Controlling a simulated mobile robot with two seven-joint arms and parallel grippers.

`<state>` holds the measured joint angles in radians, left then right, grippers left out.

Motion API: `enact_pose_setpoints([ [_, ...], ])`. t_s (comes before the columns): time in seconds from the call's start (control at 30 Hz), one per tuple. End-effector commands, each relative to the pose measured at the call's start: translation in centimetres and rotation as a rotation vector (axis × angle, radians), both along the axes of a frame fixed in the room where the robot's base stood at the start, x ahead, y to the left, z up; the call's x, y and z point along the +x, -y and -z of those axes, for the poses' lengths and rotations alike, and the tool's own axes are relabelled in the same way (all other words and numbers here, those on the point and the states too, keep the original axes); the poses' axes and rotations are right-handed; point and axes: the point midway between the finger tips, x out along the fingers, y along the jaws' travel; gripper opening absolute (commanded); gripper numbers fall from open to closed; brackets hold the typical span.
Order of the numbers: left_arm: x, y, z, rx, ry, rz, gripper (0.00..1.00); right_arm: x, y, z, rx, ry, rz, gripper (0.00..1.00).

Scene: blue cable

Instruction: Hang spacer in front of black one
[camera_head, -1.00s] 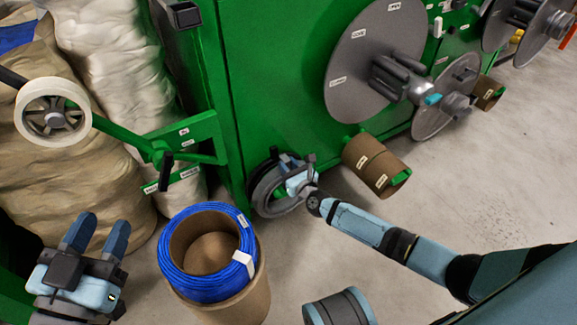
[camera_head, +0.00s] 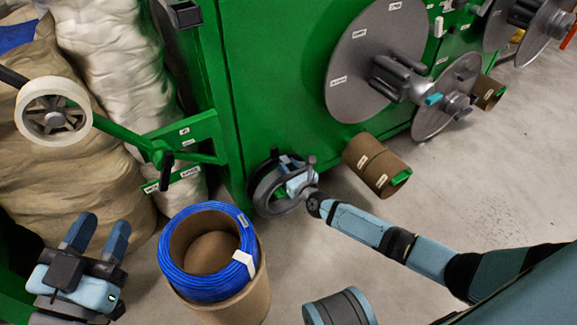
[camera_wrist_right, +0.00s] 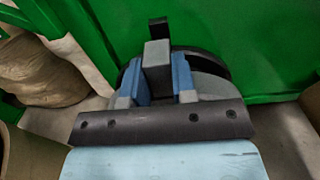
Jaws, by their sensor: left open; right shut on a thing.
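My right gripper (camera_head: 293,178) is shut on a grey ring-shaped spacer (camera_head: 284,207), low at the front corner of the green machine. A black spacer (camera_head: 262,186) shows right behind and to the left of it. In the right wrist view the fingers (camera_wrist_right: 158,75) close on a grey block-like part, with the grey disc (camera_wrist_right: 211,86) below and the black disc (camera_wrist_right: 214,66) behind. The fingers hide the spacer's middle, so I cannot tell whether it rests on a support. My left gripper (camera_head: 96,238) is open and empty at the lower left.
A blue cable coil (camera_head: 205,288) sits on a cardboard drum in front of the machine. A brown cardboard tube (camera_head: 362,153) sticks out to the right of the spacers. A green bracket arm with a cream tape roll (camera_head: 54,141) reaches left. Grey floor (camera_head: 440,200) is clear at right.

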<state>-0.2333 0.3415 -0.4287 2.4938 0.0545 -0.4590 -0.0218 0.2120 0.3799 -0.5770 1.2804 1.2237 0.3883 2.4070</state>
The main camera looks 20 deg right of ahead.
Motion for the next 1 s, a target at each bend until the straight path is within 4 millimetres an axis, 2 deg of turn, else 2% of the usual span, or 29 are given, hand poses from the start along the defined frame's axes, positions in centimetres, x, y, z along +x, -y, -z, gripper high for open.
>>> enact_pose_setpoints([
  [0.4,0.02,0.08,-0.14,-0.008,0.001,-0.002,0.43,0.03,0.01,0.21,0.001,0.001,0.0,0.0],
  [0.43,0.02,0.06,-0.13,-0.007,0.0,-0.002,0.43,0.03,0.01,0.21,0.001,0.001,0.0,0.3],
  [0.53,0.0,0.03,-0.09,-0.004,0.0,0.0,0.43,0.03,0.01,0.21,0.001,0.001,0.0,0.53],
  [0.73,-0.04,-0.08,0.08,0.007,0.0,0.002,0.43,0.01,0.01,0.25,0.001,0.0,0.0,0.55],
  [0.77,-0.04,-0.08,0.1,0.008,0.001,0.002,0.43,-0.03,0.01,0.34,0.0,-0.002,0.0,0.59],
  [0.9,-0.04,-0.1,0.12,0.009,0.0,0.002,0.43,-0.03,0.01,0.33,0.0,-0.001,0.0,0.92],
  [0.93,-0.04,-0.1,0.12,0.009,0.0,0.002,0.43,-0.03,0.01,0.33,0.0,-0.001,0.0,0.96],
  [1.0,-0.05,-0.1,0.1,0.008,0.001,0.002,0.43,-0.02,0.01,0.32,0.001,-0.001,0.0,0.96],
])
